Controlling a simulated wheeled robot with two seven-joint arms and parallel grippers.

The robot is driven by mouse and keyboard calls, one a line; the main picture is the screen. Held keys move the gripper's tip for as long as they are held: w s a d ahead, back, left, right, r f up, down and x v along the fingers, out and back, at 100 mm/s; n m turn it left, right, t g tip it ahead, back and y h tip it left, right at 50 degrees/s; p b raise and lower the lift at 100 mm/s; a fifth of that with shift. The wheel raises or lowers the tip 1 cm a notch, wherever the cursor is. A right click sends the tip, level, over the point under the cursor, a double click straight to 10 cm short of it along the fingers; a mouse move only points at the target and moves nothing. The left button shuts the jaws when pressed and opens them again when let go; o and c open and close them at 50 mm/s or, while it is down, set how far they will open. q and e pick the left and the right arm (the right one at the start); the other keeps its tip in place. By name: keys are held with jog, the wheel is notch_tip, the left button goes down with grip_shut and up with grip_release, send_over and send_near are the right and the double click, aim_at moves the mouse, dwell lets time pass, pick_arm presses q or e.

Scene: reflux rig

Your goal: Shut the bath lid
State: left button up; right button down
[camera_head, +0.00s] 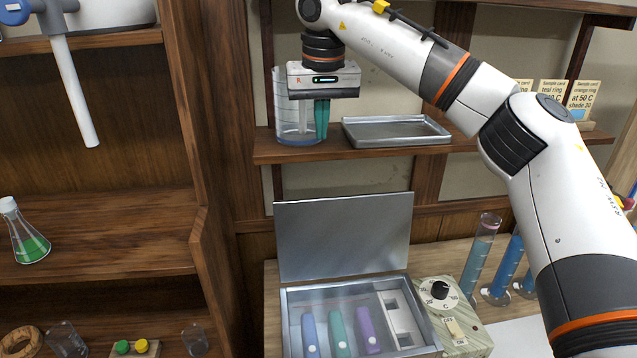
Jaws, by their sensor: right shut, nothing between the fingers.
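The bath (288,322) is a metal box on the lower bench, open at the top. Its lid (343,237) is a flat grey metal panel standing up at the back edge of the bath, so the bath is open. Inside, blue, green and purple pieces lie side by side, with a pale slotted piece at the right. My right gripper (321,122) points down above and behind the lid, at the shelf, with its teal fingers shut and empty. It is apart from the lid. My left gripper is not in view.
A clear beaker (285,125) stands at my right gripper's fingers, and a metal tray (395,130) lies on the same shelf. A control box with a dial (439,290) adjoins the bath on the right. Tall cylinders (480,255) stand farther right. A wooden upright (200,130) stands to the left.

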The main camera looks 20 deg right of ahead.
jog(key=f, duration=0.3)
jog(key=w+f+p, duration=0.1)
jog(key=f, duration=0.2)
jog(key=w+f+p, duration=0.1)
jog(key=f, duration=0.2)
jog(key=shift+d+f, duration=0.2)
jog(key=f, duration=0.2)
jog(key=f+p, duration=0.1)
jog(key=shift+w+d+f, duration=0.1)
jog(key=shift+w+f, duration=0.25)
jog(key=shift+w+f+p, duration=0.15)
jog(key=shift+f+p, duration=0.15)
jog(key=shift+f, duration=0.35)
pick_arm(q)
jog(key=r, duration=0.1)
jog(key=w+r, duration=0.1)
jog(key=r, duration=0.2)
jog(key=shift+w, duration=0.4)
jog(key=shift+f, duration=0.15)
